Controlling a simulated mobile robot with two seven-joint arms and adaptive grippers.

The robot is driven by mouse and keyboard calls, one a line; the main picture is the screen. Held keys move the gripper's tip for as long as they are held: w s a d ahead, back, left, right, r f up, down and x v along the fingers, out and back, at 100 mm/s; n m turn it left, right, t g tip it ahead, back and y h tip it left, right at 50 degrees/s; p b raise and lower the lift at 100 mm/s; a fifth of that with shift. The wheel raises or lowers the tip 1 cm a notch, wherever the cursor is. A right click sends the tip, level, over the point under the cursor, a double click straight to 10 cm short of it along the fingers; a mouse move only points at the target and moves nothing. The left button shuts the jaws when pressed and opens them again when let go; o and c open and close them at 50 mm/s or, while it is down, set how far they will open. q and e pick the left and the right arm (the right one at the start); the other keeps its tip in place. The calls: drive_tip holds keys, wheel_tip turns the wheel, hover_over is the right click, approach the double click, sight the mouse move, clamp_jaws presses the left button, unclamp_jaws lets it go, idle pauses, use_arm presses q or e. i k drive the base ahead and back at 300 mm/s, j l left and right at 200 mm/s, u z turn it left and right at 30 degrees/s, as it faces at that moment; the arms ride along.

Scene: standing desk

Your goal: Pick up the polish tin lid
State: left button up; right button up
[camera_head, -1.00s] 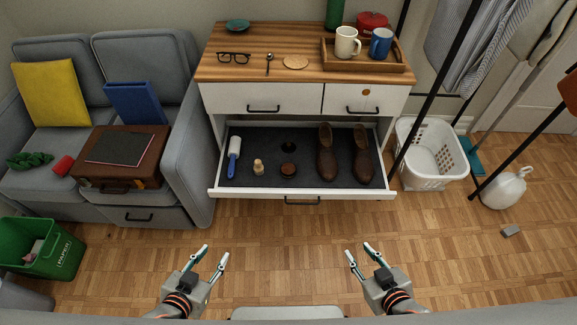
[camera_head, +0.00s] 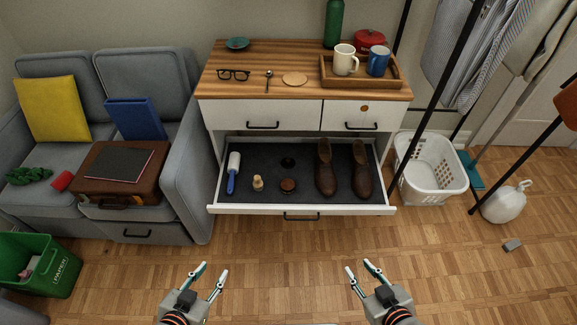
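The open drawer (camera_head: 250,207) holds a small round tin-like thing (camera_head: 288,185) with a brown top and dark side. A small black round thing (camera_head: 288,162) lies just behind it. Both are small in the picture, and I cannot tell which of them is the polish tin lid or whether one is a lid alone. My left gripper (camera_head: 214,269) is open and empty, in front of the drawer and to its lower left. My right gripper (camera_head: 358,267) is open and empty, in front of the drawer's right half. Both are well apart from the drawer's contents.
In the drawer are a blue-handled lint roller (camera_head: 233,172), a small brush or bottle (camera_head: 257,183) and brown shoes (camera_head: 326,170). A sofa (camera_head: 183,190) stands at left, a white basket (camera_head: 430,170) and dark poles at right. The floor before the drawer is clear.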

sight(287, 163)
drive_tip(key=i+j+z, duration=0.45)
drive_tip(key=i+j, duration=0.45)
drive_tip(key=i, duration=0.2)
